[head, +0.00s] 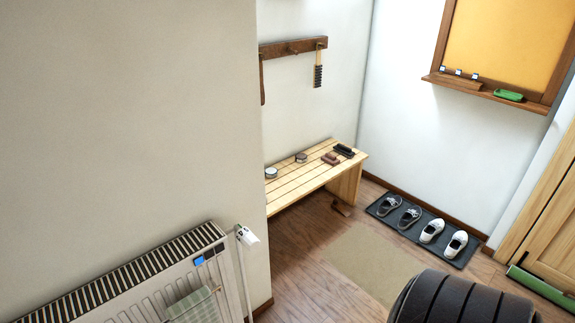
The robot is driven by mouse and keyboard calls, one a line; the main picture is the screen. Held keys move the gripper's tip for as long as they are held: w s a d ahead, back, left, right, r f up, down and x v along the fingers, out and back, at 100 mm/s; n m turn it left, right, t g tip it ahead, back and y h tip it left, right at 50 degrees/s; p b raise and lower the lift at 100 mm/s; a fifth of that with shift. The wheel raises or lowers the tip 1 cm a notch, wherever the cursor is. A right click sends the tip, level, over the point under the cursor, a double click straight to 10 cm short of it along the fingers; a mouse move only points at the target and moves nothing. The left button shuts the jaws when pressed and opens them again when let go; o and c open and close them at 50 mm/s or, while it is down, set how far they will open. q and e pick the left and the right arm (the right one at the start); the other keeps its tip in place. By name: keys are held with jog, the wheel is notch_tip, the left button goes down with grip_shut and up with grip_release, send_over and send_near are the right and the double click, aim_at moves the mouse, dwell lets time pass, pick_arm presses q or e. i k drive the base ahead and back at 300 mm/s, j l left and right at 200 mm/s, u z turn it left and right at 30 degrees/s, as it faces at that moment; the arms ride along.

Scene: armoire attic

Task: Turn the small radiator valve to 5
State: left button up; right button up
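A white radiator (140,285) with a dark slatted top stands against the near wall at lower left. A small white valve (247,235) sits at its upper right end, on a thin vertical pipe. The number it is set to is too small to read. Neither gripper shows in the head view. A dark ribbed rounded part at the bottom right looks like one of my own arm links.
A slatted wooden bench (312,178) with tins and brushes stands beyond the wall corner. Several shoes rest on a dark mat (385,212). A beige rug (370,262) lies on the wooden floor. A checked cloth (192,306) hangs on the radiator front.

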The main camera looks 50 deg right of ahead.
aim_at(244, 236)
jog(key=z, duration=1.2)
